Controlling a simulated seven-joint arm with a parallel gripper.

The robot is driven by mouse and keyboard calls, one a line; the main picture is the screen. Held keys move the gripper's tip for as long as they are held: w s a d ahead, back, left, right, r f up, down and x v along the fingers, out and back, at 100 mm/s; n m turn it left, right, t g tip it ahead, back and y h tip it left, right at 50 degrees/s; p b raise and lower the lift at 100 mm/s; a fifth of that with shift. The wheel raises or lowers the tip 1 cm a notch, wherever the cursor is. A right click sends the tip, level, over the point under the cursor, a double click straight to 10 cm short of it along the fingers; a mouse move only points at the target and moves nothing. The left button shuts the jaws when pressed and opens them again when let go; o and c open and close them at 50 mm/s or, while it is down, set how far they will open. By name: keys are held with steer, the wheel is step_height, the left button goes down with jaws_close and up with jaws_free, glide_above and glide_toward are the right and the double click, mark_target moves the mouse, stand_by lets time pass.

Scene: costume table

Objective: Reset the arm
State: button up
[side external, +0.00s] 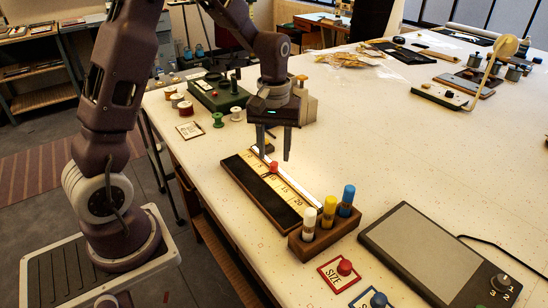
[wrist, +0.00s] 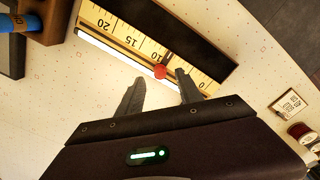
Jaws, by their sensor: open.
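My gripper (side external: 273,155) hangs fingers-down over the far end of a dark ruler board (side external: 241,176) with a yellow numbered scale. Its two fingers are apart with nothing seen between them. In the wrist view the gripper (wrist: 160,88) shows both fingertips beside the scale's edge. A red knob (side external: 274,167) sits on the scale, and in the wrist view this red knob (wrist: 160,72) lies near the 10 mark, just beyond the fingertips. I cannot tell whether the fingers touch the board.
A wooden block (side external: 326,239) with white, yellow and blue pegs stands at the board's near end. A grey tablet (side external: 425,245) lies to the right. A green box (side external: 214,95) and thread spools (side external: 237,113) stand behind. The table's middle right is clear.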

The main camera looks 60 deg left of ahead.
step_height(320, 180, up, 4)
steer(key=shift+r, duration=0.1)
steer(key=shift+s+d+r, duration=0.1)
steer(key=shift+d+r, duration=0.05)
steer(key=shift+r, duration=0.2)
steer(key=s+d+r+m+t, duration=0.2)
steer(key=s+d+r+m, duration=0.1)
steer(key=s, duration=0.4)
steer(key=s+d+r+m+t, duration=0.1)
steer(key=s+d+r+m, duration=0.2)
steer(key=s, duration=0.4)
steer(key=s+d+r+m+t, duration=0.2)
steer(key=s+d+r+m, duration=0.1)
steer(key=s, duration=0.4)
steer(key=shift+r+t, duration=0.3)
steer(key=shift+r, duration=0.1)
